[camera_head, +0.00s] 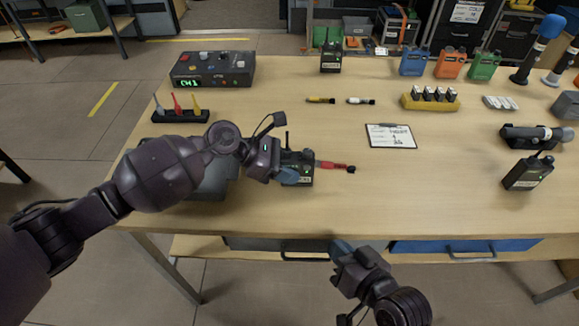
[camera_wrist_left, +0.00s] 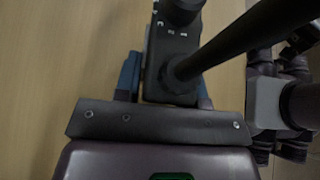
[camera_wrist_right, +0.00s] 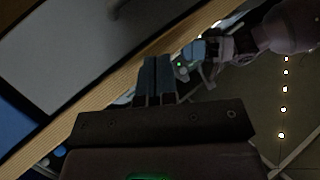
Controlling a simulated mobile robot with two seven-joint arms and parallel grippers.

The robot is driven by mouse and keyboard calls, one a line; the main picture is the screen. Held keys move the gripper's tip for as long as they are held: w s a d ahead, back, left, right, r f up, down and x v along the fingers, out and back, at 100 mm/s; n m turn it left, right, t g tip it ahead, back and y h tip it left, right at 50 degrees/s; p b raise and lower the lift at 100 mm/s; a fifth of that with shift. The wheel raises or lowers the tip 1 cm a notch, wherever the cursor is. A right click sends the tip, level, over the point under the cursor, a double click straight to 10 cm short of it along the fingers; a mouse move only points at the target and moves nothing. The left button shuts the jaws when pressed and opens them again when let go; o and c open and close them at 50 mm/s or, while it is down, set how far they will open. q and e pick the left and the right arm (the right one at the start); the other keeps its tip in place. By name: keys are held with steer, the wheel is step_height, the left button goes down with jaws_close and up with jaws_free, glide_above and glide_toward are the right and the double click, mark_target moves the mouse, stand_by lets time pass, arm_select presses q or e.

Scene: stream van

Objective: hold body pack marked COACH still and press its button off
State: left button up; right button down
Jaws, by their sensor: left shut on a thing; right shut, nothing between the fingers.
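A black body pack (camera_head: 299,170) with a stub antenna stands near the left-front of the table. My left gripper (camera_head: 288,175) is shut on it from the left. In the left wrist view the pack (camera_wrist_left: 172,75) sits between the blue fingers, with its antenna crossing the picture; its label is too small to read. My right gripper (camera_head: 342,246) is shut and empty, low at the table's front edge; its fingers show together in the right wrist view (camera_wrist_right: 157,80). Two similar packs stand at the back (camera_head: 331,57) and at the right (camera_head: 528,174); their names are unreadable.
A red marker (camera_head: 337,166) lies just right of the held pack. A grey case (camera_head: 208,180) is behind my left arm. A clipboard (camera_head: 391,136), yellow and white markers, a control box (camera_head: 213,69) and a battery tray (camera_head: 430,103) lie farther back. The front middle is clear.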

mark_target(307, 168)
arm_select(q)
steer(key=shift+f, duration=0.1)
arm_select(e)
steer(key=w+a+r+y, duration=0.2)
steer(key=a+r+y, duration=0.2)
steer(key=a+r, duration=0.25)
steer(key=shift+w+d+r, duration=0.1)
steer(key=shift+w, duration=2.15)
steer(key=shift+w+d+r, duration=0.1)
steer(key=shift+w, duration=2.1)
steer(key=shift+w, duration=0.1)
steer(key=shift+w, duration=0.35)
steer(key=shift+w, duration=0.15)
steer(key=shift+s, duration=0.6)
steer(key=shift+s, duration=0.1)
